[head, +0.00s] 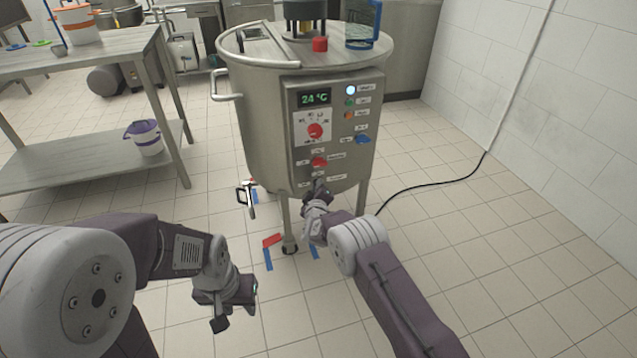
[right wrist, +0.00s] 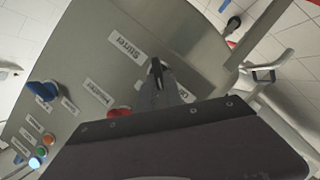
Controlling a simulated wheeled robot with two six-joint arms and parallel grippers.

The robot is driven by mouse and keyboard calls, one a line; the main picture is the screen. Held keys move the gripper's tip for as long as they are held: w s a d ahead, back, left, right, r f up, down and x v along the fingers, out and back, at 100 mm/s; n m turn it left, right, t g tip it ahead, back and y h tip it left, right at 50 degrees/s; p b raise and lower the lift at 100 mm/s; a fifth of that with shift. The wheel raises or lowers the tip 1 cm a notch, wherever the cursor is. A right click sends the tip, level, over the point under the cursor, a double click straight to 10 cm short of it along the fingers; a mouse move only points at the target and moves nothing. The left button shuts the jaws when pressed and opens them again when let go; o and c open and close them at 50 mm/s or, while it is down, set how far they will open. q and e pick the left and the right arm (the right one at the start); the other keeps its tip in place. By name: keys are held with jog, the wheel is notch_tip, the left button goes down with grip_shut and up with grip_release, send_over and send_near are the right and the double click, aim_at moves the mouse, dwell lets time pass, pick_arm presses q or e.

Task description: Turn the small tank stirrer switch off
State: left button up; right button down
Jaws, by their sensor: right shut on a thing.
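The small steel tank (head: 262,130) stands ahead with a control panel (head: 334,105) on its front. The stirrer switch (right wrist: 155,66) is a small black knob beside a "Stirrer" label (right wrist: 127,46) in the right wrist view. My right gripper (head: 318,188) is at the panel's lower edge, and its fingers (right wrist: 160,82) are shut on the stirrer switch. The fingers hide part of the switch and a label beside it, so its exact setting is hard to tell. My left gripper (head: 237,307) is open and empty, low over the floor.
Above the switch on the panel are a red knob (head: 319,162), a larger red dial (head: 315,131) and a blue knob (head: 362,139). A valve handle (head: 246,198) sticks out at the tank's lower left. A steel table (head: 95,55) stands left. A black cable (head: 430,185) runs right.

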jog(key=shift+a+f+n+t+h+b, duration=0.15)
jog(key=shift+n+t+b, duration=0.3)
jog(key=shift+n+b, duration=1.25)
jog(key=shift+f+n+t+h+b, duration=0.3)
jog(key=shift+n+t+b, duration=0.2)
jog(key=shift+b, duration=2.35)
jog(key=shift+a+f+n+t+h+b, duration=0.15)
jog(key=shift+n+t+b, duration=0.3)
jog(key=shift+n+b, duration=1.25)
jog(key=shift+m+b, duration=0.5)
jog(key=shift+b, duration=0.1)
jog(key=c, duration=1.5)
grip_release()
